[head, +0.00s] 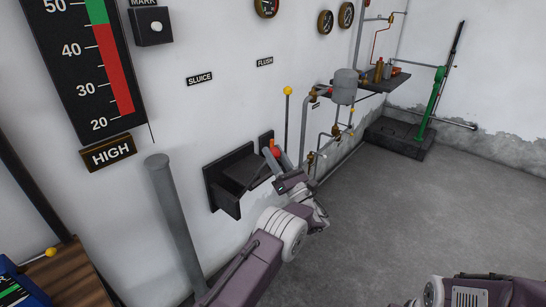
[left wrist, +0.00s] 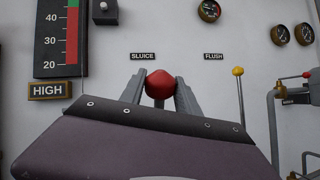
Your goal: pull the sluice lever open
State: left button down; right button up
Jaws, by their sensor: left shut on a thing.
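The sluice lever's red knob (head: 276,152) shows at the tips of my left gripper (head: 273,148) in the head view. In the left wrist view the red knob (left wrist: 160,84) sits between the two grey fingers of my left gripper (left wrist: 160,90), which is shut on it. The lever's dark bracket (head: 226,180) is fixed to the white wall below the SLUICE sign (head: 200,79). Most of the lever's rod is hidden by my gripper and the bracket. My right gripper is out of view.
A yellow-knobbed lever (head: 288,91) stands upright close to the right of my left gripper, below the FLUSH sign (head: 265,62). A grey pipe (head: 175,215) rises left of the bracket. Pipes and a grey tank (head: 345,86) line the wall farther right. The floor (head: 400,210) is clear.

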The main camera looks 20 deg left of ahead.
pick_arm(q)
jog(key=shift+d+f, duration=0.1)
jog(key=shift+f, duration=0.25)
jog(key=c, duration=1.2)
grip_release()
jog(key=o, duration=0.3)
jog(key=shift+s+d, duration=0.1)
jog(key=shift+d, duration=0.05)
jog(key=shift+r, duration=0.15)
jog(key=v, duration=0.9)
